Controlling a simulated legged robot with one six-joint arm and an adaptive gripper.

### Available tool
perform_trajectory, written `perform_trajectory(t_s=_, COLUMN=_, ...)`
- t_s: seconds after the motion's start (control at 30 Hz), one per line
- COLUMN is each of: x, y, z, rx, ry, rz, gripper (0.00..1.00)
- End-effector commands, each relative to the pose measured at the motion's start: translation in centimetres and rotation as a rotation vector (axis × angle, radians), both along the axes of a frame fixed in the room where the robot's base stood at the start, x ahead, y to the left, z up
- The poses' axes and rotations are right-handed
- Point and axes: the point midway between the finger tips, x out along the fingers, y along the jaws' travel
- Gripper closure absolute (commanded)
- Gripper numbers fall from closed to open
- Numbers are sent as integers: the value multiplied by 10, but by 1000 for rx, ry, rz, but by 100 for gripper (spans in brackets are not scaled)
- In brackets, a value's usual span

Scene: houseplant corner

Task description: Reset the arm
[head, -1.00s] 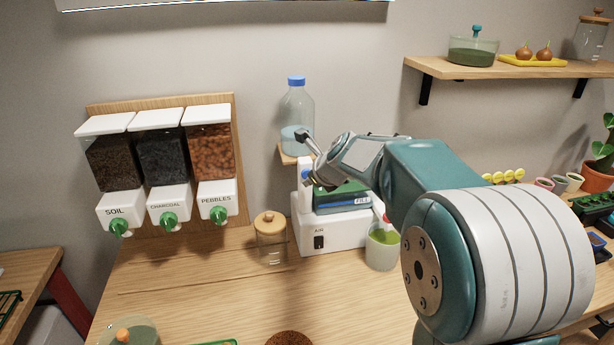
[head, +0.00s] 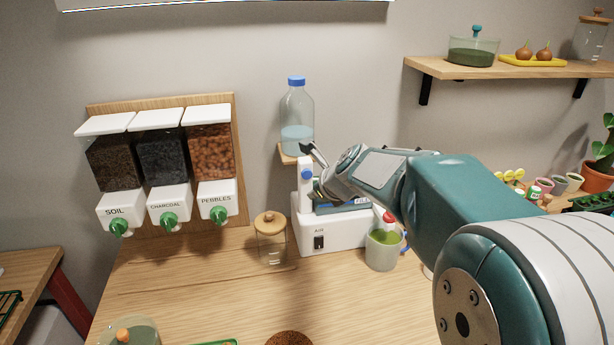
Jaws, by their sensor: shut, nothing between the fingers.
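My arm reaches in from the right in the head view. My gripper (head: 308,148) points to the left, in front of the wall shelf that holds the water bottle (head: 297,118). Its dark fingertips sit just above the white machine (head: 332,231) with a switch. The gripper is shut, and I see nothing held in it. The wrist hides part of the machine's top and the blue item on it.
Soil, charcoal and pebble dispensers (head: 166,170) hang on the left wall. A lidded glass jar (head: 271,240) and a cup with green contents (head: 382,249) stand on the bench near the machine. A wall shelf (head: 520,68) is at upper right. The bench's middle front is mostly clear.

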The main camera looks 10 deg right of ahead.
Motion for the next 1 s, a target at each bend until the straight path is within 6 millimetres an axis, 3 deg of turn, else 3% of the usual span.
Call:
perform_trajectory(t_s=0.3, x=-2, y=0, z=0, rx=-6, ry=-1, rz=7, gripper=100)
perform_trajectory(t_s=0.43, x=-22, y=6, z=8, rx=-113, ry=-21, rz=122, gripper=100)
perform_trajectory(t_s=0.73, x=-131, y=23, z=22, rx=-697, ry=-112, rz=764, gripper=100)
perform_trajectory(t_s=1.0, x=-229, y=19, z=10, rx=-1201, ry=-167, rz=1380, gripper=100)
